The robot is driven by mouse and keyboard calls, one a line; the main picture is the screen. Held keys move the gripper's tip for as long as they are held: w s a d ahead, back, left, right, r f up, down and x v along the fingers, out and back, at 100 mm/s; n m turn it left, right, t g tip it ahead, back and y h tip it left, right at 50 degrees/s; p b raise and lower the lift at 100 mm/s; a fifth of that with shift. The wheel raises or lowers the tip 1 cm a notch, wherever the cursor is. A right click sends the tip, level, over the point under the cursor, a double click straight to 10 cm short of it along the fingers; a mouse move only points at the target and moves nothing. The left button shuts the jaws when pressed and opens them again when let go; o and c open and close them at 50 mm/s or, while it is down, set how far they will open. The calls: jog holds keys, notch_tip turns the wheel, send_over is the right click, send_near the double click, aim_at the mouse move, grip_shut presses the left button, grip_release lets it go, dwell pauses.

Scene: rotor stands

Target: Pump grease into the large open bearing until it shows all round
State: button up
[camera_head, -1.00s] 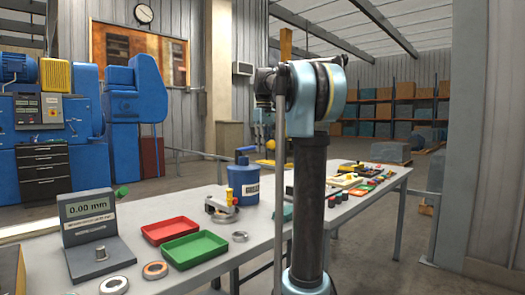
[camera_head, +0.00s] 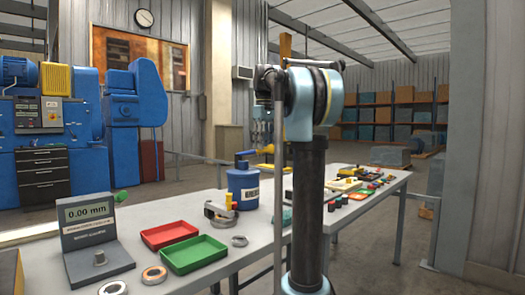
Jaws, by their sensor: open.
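My gripper is not in view; my own arm stands upright in the middle and covers part of the bench (camera_head: 205,273). Several ring-shaped parts lie on the bench: one ring (camera_head: 112,288) at the bottom edge, one with an orange centre (camera_head: 154,274) beside it, and a grey ring (camera_head: 239,241) right of the green tray. I cannot tell which, if any, is the large open bearing, and no grease is visible on them. A blue canister (camera_head: 243,188) with a handle and a pale label stands behind the trays. A grey device with a yellow cylinder (camera_head: 229,202) sits in front of it.
A gauge reading 0.00 mm (camera_head: 88,212) stands at the left. A red tray (camera_head: 169,234) and a green tray (camera_head: 194,254) lie near the front. Small coloured parts crowd the bench's far right end. Blue machinery (camera_head: 135,100) stands behind; floor at right is open.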

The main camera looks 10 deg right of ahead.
jog(key=shift+r, duration=2.1)
jog(key=shift+s, duration=0.1)
